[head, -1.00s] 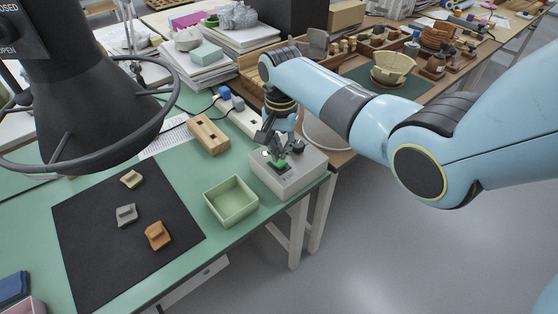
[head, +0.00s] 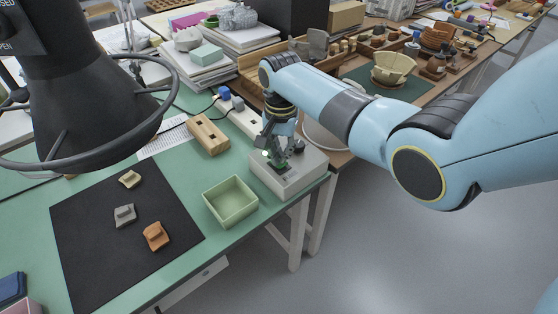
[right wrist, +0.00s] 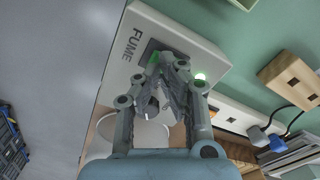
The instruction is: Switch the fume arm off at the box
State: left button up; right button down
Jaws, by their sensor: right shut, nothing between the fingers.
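The pale grey box (head: 290,182) stands at the right edge of the green table. In the right wrist view the box (right wrist: 140,45) bears the word FUME, a dark switch plate with a green part (right wrist: 153,58), and a green lamp (right wrist: 200,77) that glows. My right gripper (head: 277,160) is shut and empty, pointing down at the switch. In the right wrist view its fingertips (right wrist: 167,66) overlap the switch plate and hide much of it; I cannot tell whether they touch. The black fume arm hood (head: 90,110) hangs at the left. My left gripper is not in view.
A light green open tray (head: 230,203) stands just left of the box. A wooden block with slots (head: 208,135) and a white power strip (head: 240,118) lie behind. Sherds, including an orange one (head: 155,236), lie on a black mat (head: 100,265).

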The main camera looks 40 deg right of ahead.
jog(key=shift+f+b, duration=0.35)
jog(key=shift+f, duration=0.25)
jog(key=shift+s+r, duration=0.1)
notch_tip(320, 180, up, 7)
jog(key=p, duration=0.8)
dwell(0.6)
